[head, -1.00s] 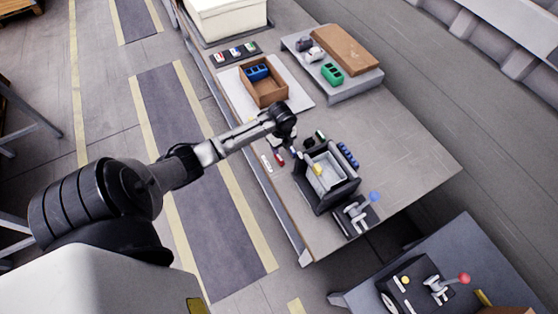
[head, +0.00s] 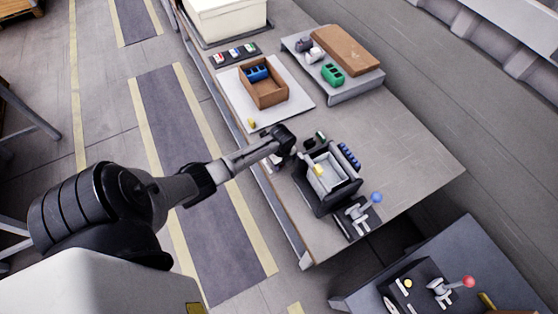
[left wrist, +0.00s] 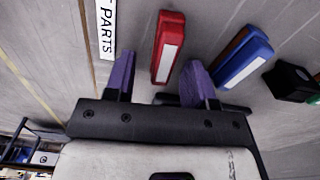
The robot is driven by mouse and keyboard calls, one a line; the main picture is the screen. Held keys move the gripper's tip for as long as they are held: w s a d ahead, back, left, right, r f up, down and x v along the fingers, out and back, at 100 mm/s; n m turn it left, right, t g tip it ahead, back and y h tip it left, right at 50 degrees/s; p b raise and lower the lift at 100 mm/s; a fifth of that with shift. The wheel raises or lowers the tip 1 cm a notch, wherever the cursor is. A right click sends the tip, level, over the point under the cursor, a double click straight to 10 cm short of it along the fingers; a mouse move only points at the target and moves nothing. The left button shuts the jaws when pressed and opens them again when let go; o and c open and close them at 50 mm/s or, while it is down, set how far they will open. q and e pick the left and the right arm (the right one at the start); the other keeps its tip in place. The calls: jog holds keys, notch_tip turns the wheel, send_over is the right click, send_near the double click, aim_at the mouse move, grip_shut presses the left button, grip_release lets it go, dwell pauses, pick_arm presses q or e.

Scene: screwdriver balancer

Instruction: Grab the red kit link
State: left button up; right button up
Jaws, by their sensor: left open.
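The red kit link (left wrist: 168,48), a red bar with a white stripe, lies on the table in the left wrist view. My left gripper (left wrist: 160,64) is open, its purple fingers on either side of the link's near end. No clear contact shows. In the head view, my left gripper (head: 287,161) is over the table's left edge, beside the grey bin, and hides the red link there. My right gripper is not in view.
A blue bar (left wrist: 242,58) lies just right of the right finger, with a black block (left wrist: 290,80) beyond it. A PARTS label (left wrist: 107,28) is at left. The grey bin (head: 318,205) stands close by; a brown box (head: 275,100) stands farther back.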

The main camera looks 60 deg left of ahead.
pick_arm(q)
jog(key=shift+f, duration=0.1)
jog(key=shift+c, duration=0.5)
grip_shut()
